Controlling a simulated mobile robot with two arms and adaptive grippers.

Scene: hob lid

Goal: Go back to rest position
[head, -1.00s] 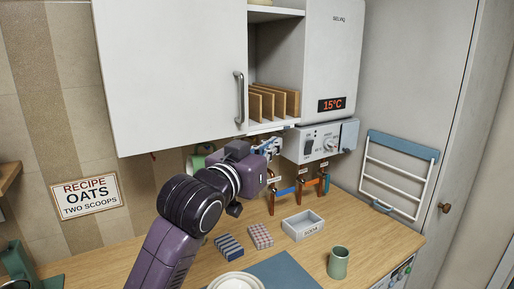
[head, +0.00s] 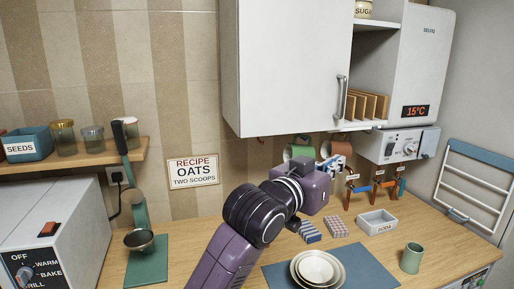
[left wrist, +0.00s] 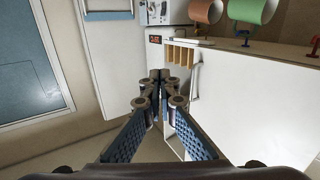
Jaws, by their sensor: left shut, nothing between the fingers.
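My left gripper (head: 338,164) reaches in from the lower left on a purple and black arm, over the worktop and under the wall cabinet. Its fingers look small and partly hidden behind the wrist in the head view. In the left wrist view its blue-padded fingers (left wrist: 162,88) meet at the tips, with nothing between them. Behind it are pipes with coloured valve handles (head: 375,185) and two hanging mugs, one green (head: 299,150) and one orange (head: 337,147). I cannot tell the exact gap to them. My right gripper is in neither view.
The cabinet (head: 285,70) overhangs the arm. The boiler (head: 424,60) is at the right. A soda tray (head: 377,222), green cup (head: 411,258), stacked bowls (head: 317,270) and blue mat (head: 365,270) occupy the worktop.

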